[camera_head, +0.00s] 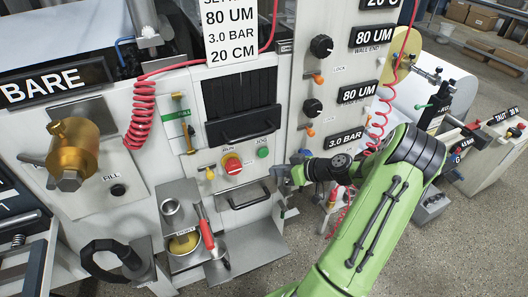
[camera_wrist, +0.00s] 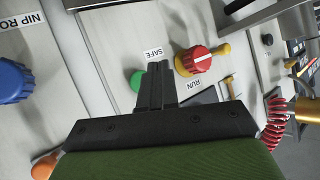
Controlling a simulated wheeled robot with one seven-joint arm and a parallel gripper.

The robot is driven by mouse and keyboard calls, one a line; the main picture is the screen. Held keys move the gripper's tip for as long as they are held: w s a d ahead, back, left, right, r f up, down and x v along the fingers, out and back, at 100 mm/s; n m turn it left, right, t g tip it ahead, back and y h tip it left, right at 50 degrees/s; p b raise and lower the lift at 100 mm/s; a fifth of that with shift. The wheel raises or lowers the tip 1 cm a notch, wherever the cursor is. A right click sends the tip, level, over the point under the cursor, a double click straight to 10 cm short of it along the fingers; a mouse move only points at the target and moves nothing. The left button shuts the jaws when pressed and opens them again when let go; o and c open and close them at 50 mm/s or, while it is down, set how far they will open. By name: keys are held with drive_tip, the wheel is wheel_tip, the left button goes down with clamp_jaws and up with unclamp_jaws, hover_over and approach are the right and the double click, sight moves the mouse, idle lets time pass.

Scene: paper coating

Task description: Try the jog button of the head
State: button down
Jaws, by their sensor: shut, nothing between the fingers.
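A round green button (camera_head: 262,152) is on the pale front panel of the coating head, right of a red knob on a yellow base (camera_head: 232,165). The label above the button is too small to read surely. My gripper (camera_head: 280,172) is at the panel's right side, below and right of the button. In the wrist view the black fingers (camera_wrist: 156,82) are shut together and empty. They partly cover the green button (camera_wrist: 137,80); I cannot tell whether they touch it. The red knob (camera_wrist: 197,60) is to their right, between labels "SAFE" and "RUN".
A drawer-like handle (camera_head: 244,201) sticks out below the button. A ladle with a red handle (camera_head: 207,235) and metal cups stand lower left. A red coiled hose (camera_head: 141,115) hangs left. A blue knob (camera_wrist: 15,85) is at the wrist view's left. Orange-tipped valves line the right post.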

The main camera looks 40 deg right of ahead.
sight(263, 152)
drive_tip(key=shift+w+d, duration=0.2)
drive_tip(key=shift+w, duration=0.5)
drive_tip(key=shift+w+d, duration=0.2)
drive_tip(key=shift+w, duration=0.5)
drive_tip(key=shift+w+d, duration=0.2)
drive_tip(key=shift+w, duration=0.5)
idle(0.3)
drive_tip(key=shift+w+d+b, duration=0.1)
drive_tip(key=shift+w+b, duration=0.2)
drive_tip(key=shift+w, duration=0.1)
drive_tip(key=shift+w+d, duration=0.15)
drive_tip(key=shift+w, duration=0.3)
idle(0.5)
idle(0.3)
drive_tip(key=shift+s+a+b, duration=0.25)
drive_tip(key=shift+s+b, duration=0.25)
drive_tip(key=shift+s, duration=0.35)
